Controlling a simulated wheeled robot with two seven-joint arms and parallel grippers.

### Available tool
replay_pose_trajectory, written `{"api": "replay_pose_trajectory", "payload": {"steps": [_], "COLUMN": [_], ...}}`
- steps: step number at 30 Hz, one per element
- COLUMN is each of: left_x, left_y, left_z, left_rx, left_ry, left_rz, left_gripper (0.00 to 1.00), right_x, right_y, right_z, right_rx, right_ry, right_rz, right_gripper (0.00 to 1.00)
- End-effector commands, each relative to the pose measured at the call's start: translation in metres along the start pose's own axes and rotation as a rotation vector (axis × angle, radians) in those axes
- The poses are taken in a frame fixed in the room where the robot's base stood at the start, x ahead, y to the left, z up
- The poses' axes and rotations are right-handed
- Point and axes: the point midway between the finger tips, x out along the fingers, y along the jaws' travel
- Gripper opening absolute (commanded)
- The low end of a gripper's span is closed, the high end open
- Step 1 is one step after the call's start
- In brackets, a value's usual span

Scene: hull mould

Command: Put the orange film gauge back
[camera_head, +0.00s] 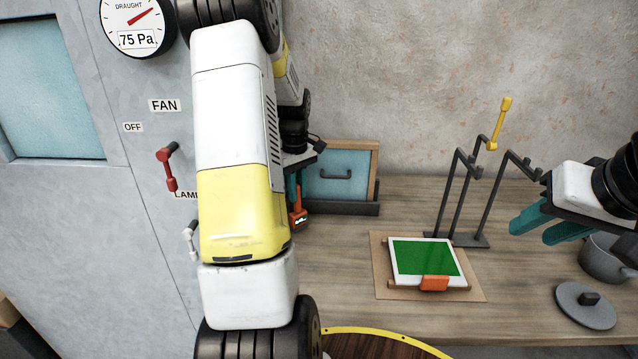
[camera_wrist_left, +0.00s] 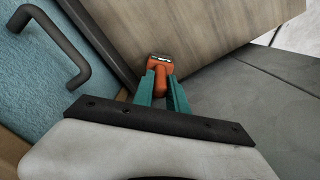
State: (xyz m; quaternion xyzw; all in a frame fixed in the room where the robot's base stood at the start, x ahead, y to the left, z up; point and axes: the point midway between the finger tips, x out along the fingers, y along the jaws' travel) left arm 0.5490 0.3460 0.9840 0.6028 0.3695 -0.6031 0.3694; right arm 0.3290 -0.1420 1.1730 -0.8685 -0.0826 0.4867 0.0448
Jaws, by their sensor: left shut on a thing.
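The orange film gauge (camera_head: 299,219) has a small dark display at its end. It also shows in the left wrist view (camera_wrist_left: 160,67). My left gripper (camera_head: 294,190) is shut on the gauge, its teal fingers on either side of the orange body. It holds the gauge in front of the blue-fronted wooden box (camera_head: 342,176), near the left end of the bench. My arm hides part of this area in the head view. My right gripper (camera_head: 546,226) is at the right above the bench, its teal fingers apart and empty.
A green-faced panel (camera_head: 425,257) with an orange block (camera_head: 435,283) lies on a brown board. A dark metal stand (camera_head: 470,200) holds a yellow-handled tool (camera_head: 501,120). A pot (camera_head: 606,262) and lid (camera_head: 585,305) are at right. A grey cabinet wall (camera_head: 120,230) with levers is at left.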

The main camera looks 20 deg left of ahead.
Motion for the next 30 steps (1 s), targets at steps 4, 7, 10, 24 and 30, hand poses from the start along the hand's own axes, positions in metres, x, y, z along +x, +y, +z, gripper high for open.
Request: {"api": "replay_pose_trajectory", "payload": {"steps": [4,7,10,24,30], "left_x": [-0.001,0.0,0.003,0.0,-0.027], "left_y": [0.0,0.0,0.0,0.0,0.001], "left_z": [0.0,0.0,0.0,0.0,-0.001], "left_rx": [0.0,0.0,0.0,0.0,-0.001], "left_ry": [0.001,0.001,0.0,0.001,0.004], "left_rz": [0.001,0.001,0.0,0.001,0.003], "left_gripper": [0.0,0.0,0.0,0.4,0.4], "right_x": [0.0,0.0,0.0,0.0,0.0], "right_y": [0.0,0.0,0.0,0.0,0.0], "right_z": [0.0,0.0,0.0,0.0,0.0], "right_rx": [0.0,0.0,0.0,0.0,0.0], "right_ry": [0.0,0.0,0.0,0.0,0.0], "right_rz": [0.0,0.0,0.0,0.0,0.0], "right_gripper": [0.36,0.36,0.36,0.36,0.36]}}
